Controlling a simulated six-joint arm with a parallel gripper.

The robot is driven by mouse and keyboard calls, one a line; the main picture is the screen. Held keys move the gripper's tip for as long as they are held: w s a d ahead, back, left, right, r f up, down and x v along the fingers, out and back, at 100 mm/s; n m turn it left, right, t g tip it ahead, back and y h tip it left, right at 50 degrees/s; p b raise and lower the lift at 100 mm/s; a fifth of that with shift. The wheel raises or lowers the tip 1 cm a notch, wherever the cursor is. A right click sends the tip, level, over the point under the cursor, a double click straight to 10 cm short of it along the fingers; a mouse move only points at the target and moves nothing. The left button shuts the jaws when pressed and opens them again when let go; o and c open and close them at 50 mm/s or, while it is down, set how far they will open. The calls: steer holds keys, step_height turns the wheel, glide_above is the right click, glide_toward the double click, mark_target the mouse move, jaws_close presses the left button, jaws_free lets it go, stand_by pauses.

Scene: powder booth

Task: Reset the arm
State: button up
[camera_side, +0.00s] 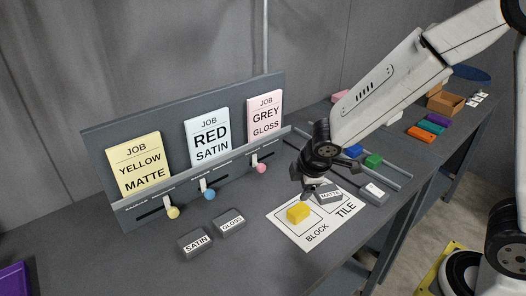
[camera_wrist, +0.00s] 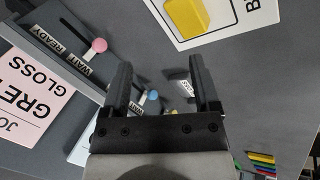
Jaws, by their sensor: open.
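My gripper (camera_side: 311,192) is open and empty, above the table near the white sheet (camera_side: 277,217) in the side view. Its two fingers stand apart in the wrist view (camera_wrist: 162,72), with nothing held between them. A yellow block (camera_side: 298,212) lies on the sheet's BLOCK area, just below the gripper in the side view; it also shows at the top of the wrist view (camera_wrist: 186,16), beyond the fingers.
Grey SATIN (camera_side: 195,242) and GLOSS (camera_side: 229,223) blocks lie at the front. Behind stands a panel with job cards, such as yellow matte (camera_side: 140,164), and sliders with yellow (camera_side: 173,212), blue (camera_side: 209,194) and pink (camera_side: 261,168) knobs. Blue (camera_side: 354,151) and green (camera_side: 374,160) blocks sit by rails.

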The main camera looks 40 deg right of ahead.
steer(key=s+d+m+g+y, duration=0.1)
steer(key=s+d+m, duration=0.3)
steer(key=s+m, duration=0.6)
steer(key=shift+s+m+g+y, duration=0.3)
steer(key=shift+s+m+g, duration=0.1)
steer(key=shift+m, duration=0.6)
steer(key=shift+w+d, duration=0.1)
stand_by(0.8)
